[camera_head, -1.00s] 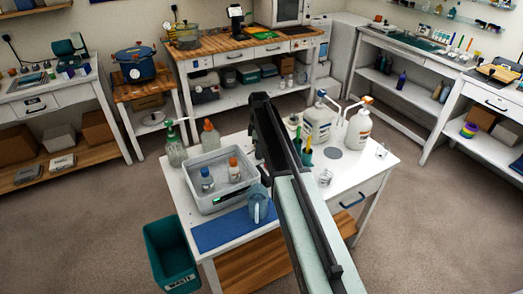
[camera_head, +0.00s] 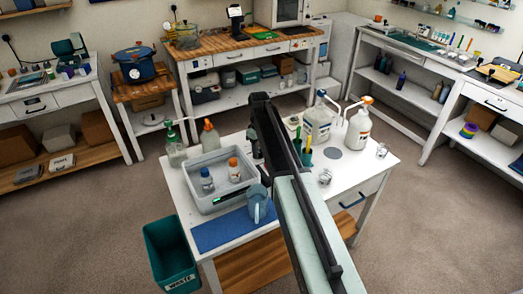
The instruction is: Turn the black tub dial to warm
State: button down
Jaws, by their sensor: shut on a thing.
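The grey tub (camera_head: 198,161) stands on the white worktable and holds a blue-capped bottle (camera_head: 207,181) and an orange-capped bottle (camera_head: 234,170). A small dark display with a green light shows on its front. My gripper (camera_head: 256,148) is small and dark at the tub's right side, partly behind my arm. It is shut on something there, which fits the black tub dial. The dial itself is hidden by my gripper and arm, so its setting cannot be read.
Pump bottles (camera_head: 358,130) stand right of my arm. A teal waste bin (camera_head: 172,255) is on the floor at the left.

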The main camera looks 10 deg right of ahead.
jog(key=shift+w, duration=0.2)
jog(key=c, duration=0.9)
grip_release()
jog(key=shift+w+f, duration=0.1)
jog(key=shift+f, duration=0.05)
jog(key=shift+c, duration=0.2)
notch_tip(320, 180, up, 8)
jog(key=p, duration=0.8)
